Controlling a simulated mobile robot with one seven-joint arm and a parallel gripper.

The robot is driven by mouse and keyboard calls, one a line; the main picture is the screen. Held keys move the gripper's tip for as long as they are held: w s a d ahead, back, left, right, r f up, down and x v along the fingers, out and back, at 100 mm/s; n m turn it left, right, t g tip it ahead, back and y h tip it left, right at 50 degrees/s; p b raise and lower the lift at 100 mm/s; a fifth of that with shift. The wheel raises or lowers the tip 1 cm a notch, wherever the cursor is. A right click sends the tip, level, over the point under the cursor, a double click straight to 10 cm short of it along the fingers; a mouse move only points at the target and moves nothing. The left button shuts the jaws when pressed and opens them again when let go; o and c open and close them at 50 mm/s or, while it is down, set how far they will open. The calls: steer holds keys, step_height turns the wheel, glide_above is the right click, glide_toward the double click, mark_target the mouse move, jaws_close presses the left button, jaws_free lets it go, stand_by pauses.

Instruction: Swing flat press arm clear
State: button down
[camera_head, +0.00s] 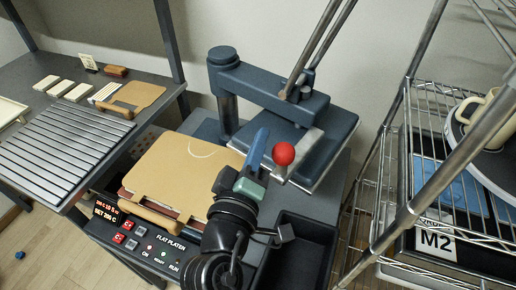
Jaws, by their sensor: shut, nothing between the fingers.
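The flat press is a dark blue-grey machine with an upright post (227,100) and a horizontal press arm (266,88) reaching right from it. The arm carries a flat upper platen (330,157), which sits to the right of the tan lower bed (185,170). A red ball knob (284,153) is on a grey handle at the platen's front left. My gripper (260,142) is shut and empty, its blue fingers just left of the knob. Whether they touch the knob or its handle cannot be told. My wrist hides part of the bed's right edge.
The control panel (165,238) reads "FLAT PLATEN". A black open bin (305,250) is at the press's front right. A wire rack (435,100) with a mug (472,108) stands right. A slatted table (65,150) with wooden pieces is left. Slanted metal poles cross above the press arm.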

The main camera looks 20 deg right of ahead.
steer(key=s+a+f+n+g+h+p, duration=0.2)
steer(key=s+a+n+p, duration=0.4)
steer(key=a, duration=0.5)
steer(key=w+d+m+p, duration=0.2)
steer(key=w+d, duration=0.2)
steer(key=d, duration=0.6)
steer(key=shift+p, duration=0.35)
steer(key=shift+d+f, duration=0.1)
